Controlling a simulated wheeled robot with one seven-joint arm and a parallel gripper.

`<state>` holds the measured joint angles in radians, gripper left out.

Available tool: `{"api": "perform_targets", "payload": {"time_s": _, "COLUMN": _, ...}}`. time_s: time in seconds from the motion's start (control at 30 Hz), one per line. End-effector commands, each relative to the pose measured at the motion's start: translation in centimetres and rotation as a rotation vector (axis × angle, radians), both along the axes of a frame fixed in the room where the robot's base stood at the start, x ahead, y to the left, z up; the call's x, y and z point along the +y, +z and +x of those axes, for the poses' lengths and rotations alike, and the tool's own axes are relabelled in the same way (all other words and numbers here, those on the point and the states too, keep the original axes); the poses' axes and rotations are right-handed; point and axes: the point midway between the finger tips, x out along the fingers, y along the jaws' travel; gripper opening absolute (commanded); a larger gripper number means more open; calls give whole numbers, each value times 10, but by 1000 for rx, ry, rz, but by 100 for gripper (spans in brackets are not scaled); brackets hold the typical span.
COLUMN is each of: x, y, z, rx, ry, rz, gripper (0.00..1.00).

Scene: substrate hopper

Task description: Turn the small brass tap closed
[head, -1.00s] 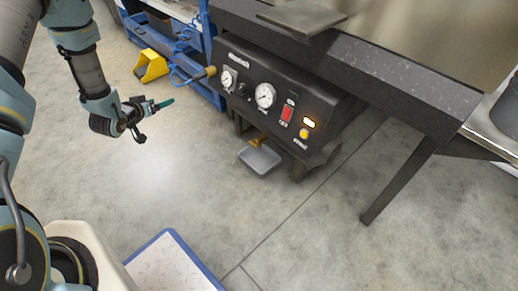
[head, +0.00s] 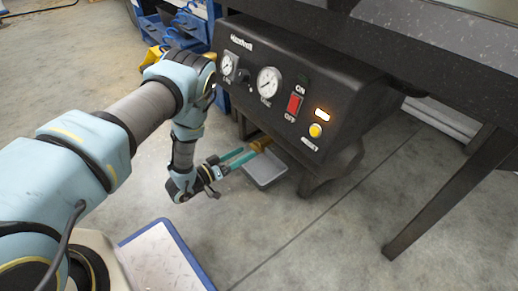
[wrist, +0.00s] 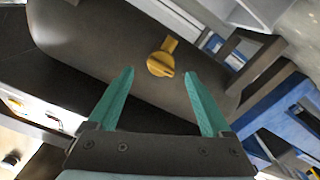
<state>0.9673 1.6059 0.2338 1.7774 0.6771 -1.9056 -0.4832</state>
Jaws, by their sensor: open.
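The small brass tap (head: 261,144) sits under the black control panel, just above a grey tray. In the wrist view the brass tap (wrist: 161,61) shows in full against a dark rounded body, just beyond the fingertips and near the middle between them. My gripper (head: 246,157) is at the tap's left in the head view, its teal fingers pointing at it. In the wrist view my gripper (wrist: 160,82) is open, one finger to each side, with nothing between them. A small gap to the tap seems to remain.
The black control panel (head: 285,87) with two gauges, a red switch and lit lamps overhangs the tap. The grey tray (head: 266,171) is below it. A blue rack (head: 170,30) stands behind. A black table leg (head: 420,205) is at right; floor in front is clear.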

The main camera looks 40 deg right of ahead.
Motion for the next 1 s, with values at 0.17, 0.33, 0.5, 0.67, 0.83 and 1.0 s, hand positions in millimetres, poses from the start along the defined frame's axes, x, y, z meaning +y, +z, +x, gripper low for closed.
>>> {"api": "perform_targets", "payload": {"time_s": 0.17, "x": -35, "y": -3, "z": -3, "rx": -3, "ry": -2, "rz": -2, "gripper": 83}}
{"api": "perform_targets", "payload": {"time_s": 0.33, "x": -58, "y": -3, "z": -3, "rx": -3, "ry": -1, "rz": -1, "gripper": 83}}
{"api": "perform_targets", "payload": {"time_s": 0.5, "x": -69, "y": -1, "z": -4, "rx": -1, "ry": 0, "rz": -1, "gripper": 83}}
{"api": "perform_targets", "payload": {"time_s": 0.67, "x": -70, "y": 0, "z": -4, "rx": -1, "ry": 2, "rz": 1, "gripper": 83}}
{"api": "perform_targets", "payload": {"time_s": 0.83, "x": -70, "y": 0, "z": -4, "rx": -1, "ry": 2, "rz": 1, "gripper": 79}}
{"api": "perform_targets", "payload": {"time_s": 1.0, "x": -70, "y": 0, "z": -4, "rx": -1, "ry": 2, "rz": 1, "gripper": 60}}
